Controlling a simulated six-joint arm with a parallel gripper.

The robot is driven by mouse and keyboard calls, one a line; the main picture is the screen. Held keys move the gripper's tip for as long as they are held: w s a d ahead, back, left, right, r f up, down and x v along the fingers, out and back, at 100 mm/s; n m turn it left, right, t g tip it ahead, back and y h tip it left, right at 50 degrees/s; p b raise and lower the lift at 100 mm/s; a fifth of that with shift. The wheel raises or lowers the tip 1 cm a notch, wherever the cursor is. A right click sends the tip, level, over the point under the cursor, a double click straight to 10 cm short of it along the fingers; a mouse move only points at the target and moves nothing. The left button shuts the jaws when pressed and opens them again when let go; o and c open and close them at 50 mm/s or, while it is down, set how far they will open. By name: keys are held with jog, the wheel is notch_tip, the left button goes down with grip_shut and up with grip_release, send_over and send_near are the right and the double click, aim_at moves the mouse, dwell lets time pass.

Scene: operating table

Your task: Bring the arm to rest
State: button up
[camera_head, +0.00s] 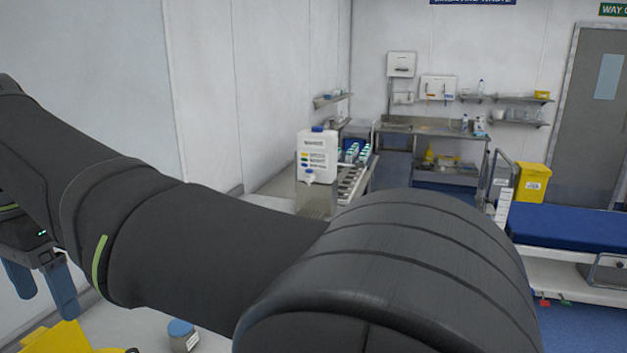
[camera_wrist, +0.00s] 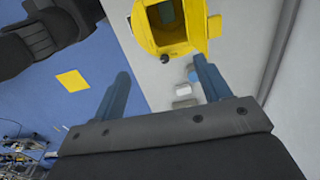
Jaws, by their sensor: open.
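My arm fills the lower left and middle of the head view. My gripper (camera_head: 42,292) hangs at the left edge there, with its two blue fingers pointing down. In the wrist view my gripper (camera_wrist: 165,85) shows its two blue fingers wide apart with nothing between them. It is apart from the objects below and touches nothing that I can see. A yellow container (camera_head: 58,340) is partly in view under the gripper in the head view. The wrist view shows this open-topped yellow container (camera_wrist: 146,28) beyond the fingers.
A small blue-lidded pot (camera_head: 183,336) stands on the pale surface near the yellow container. A white dispenser box (camera_head: 317,157) stands on a counter farther back. A blue-topped bed (camera_head: 570,226) and a yellow bin (camera_head: 531,183) are at the right. A wall is close at the left.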

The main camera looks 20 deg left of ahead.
notch_tip(320, 180, down, 12)
notch_tip(320, 180, up, 6)
jog(key=w+d+f, duration=0.1)
jog(key=w+f, duration=0.5)
jog(key=w, duration=0.6)
jog(key=w+d+f, duration=0.1)
jog(key=w+f, duration=0.5)
jog(key=w, duration=0.6)
jog(key=w+d+f, duration=1.5)
jog(key=w+d, duration=0.3)
jog(key=shift+d+f, duration=0.15)
jog(key=shift+f, duration=0.1)
